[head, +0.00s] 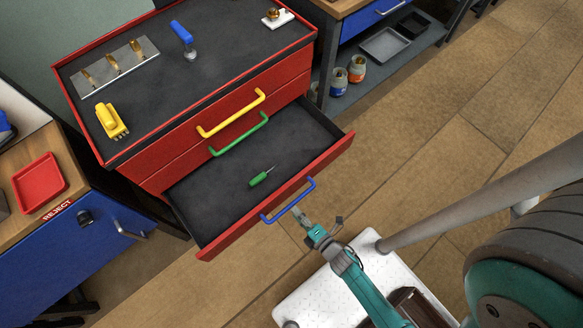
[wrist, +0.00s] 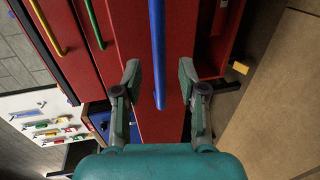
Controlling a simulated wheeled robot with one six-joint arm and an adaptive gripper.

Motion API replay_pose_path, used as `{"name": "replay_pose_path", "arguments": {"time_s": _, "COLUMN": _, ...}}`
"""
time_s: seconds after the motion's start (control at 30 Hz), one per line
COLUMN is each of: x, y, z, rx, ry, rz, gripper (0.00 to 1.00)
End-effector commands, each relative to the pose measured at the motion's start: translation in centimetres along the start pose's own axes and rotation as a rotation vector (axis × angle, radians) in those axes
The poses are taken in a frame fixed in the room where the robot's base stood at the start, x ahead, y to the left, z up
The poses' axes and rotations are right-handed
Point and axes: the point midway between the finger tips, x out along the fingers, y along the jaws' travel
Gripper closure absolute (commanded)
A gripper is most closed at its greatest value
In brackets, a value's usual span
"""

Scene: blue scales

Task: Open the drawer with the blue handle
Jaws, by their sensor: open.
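The drawer with the blue handle (head: 288,201) is pulled out from the red cabinet (head: 165,178). Its dark interior (head: 220,190) shows, with a green-handled screwdriver (head: 261,177) lying in it. My gripper (head: 304,218) is just in front of the blue handle in the head view. In the wrist view the blue handle (wrist: 157,50) runs up and down ahead of my gripper (wrist: 160,85), between the lines of its two open fingers. The fingers are apart and hold nothing. I cannot tell from the views whether a finger touches the handle.
Shut drawers with a yellow handle (head: 231,114) and a green handle (head: 239,135) are above. The cabinet top holds a yellow tool (head: 111,121), a blue-handled tool (head: 182,33) and a rack (head: 114,68). A blue REJECT cabinet (head: 85,250) stands left. Floor is free at right.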

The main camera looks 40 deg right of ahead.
Motion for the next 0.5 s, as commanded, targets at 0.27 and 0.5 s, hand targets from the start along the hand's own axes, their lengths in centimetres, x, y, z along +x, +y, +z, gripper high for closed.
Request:
{"name": "replay_pose_path", "arguments": {"time_s": 0.27, "x": -2.1, "y": 0.0, "z": 0.1, "rx": 0.0, "ry": -0.003, "rz": 0.0, "gripper": 0.59}}
{"name": "replay_pose_path", "arguments": {"time_s": 0.5, "x": -2.5, "y": 0.0, "z": 0.0, "rx": 0.001, "ry": 0.0, "rz": 0.0, "gripper": 0.59}}
